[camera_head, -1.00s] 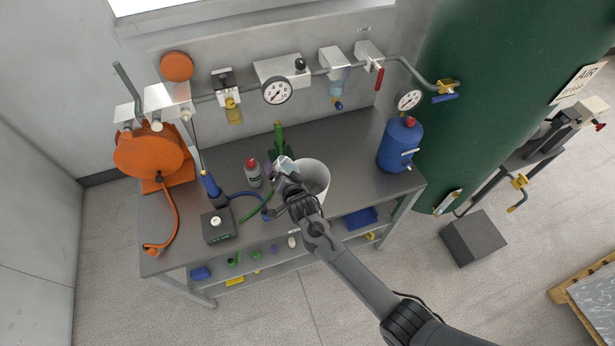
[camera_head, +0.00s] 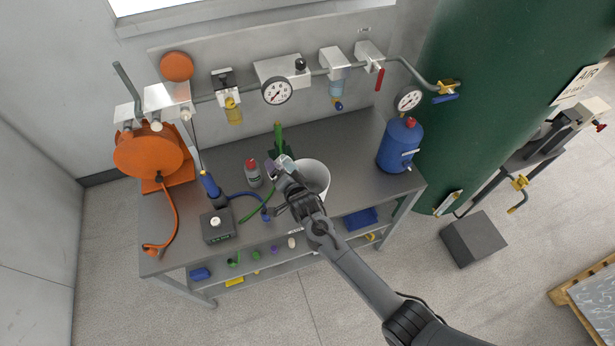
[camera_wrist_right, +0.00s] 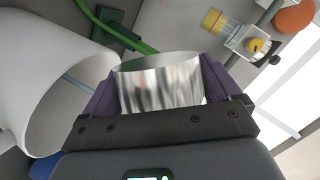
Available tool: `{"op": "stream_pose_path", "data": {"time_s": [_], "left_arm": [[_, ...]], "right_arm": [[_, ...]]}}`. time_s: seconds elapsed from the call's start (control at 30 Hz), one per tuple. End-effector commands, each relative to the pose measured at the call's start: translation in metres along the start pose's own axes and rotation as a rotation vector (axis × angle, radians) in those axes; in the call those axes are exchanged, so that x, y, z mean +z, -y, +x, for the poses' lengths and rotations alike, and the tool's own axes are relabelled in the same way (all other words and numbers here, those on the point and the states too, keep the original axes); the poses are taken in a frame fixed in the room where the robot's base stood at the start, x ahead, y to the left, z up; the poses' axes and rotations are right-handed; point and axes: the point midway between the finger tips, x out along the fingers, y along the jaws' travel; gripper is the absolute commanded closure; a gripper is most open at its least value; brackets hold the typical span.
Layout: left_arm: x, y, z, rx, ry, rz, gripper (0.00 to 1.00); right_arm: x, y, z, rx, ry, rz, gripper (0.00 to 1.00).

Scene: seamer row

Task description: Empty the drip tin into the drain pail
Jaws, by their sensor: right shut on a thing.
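The drip tin is a short shiny metal cylinder (camera_wrist_right: 158,88), also visible in part in the head view (camera_head: 286,162). My right gripper (camera_head: 278,167) is shut on it, with purple fingers on both sides of the tin in the right wrist view (camera_wrist_right: 158,92). The drain pail is white and open-topped (camera_head: 317,174). It stands on the bench, just right of the tin in the head view and partly hidden by my right arm. In the right wrist view the pail (camera_wrist_right: 40,80) is on the left, close to the tin. The tin's contents and exact tilt cannot be told. My left gripper is not in view.
A red-capped bottle (camera_head: 253,174) and a green tool (camera_head: 279,142) stand close to the tin. A blue canister (camera_head: 400,147) stands at the bench's right end, an orange hose reel (camera_head: 150,152) at the left. Gauges and pipes line the wall behind.

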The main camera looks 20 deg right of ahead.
Motion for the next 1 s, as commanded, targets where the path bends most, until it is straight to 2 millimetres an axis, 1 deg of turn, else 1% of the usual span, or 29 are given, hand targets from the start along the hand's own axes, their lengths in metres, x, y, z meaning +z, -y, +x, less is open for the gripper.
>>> {"op": "stream_pose_path", "data": {"time_s": [1.0], "left_arm": [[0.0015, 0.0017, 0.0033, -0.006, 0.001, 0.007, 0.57]], "right_arm": [[-0.0007, 0.0067, -0.0009, -0.031, 0.027, 0.094, 0.47]]}}
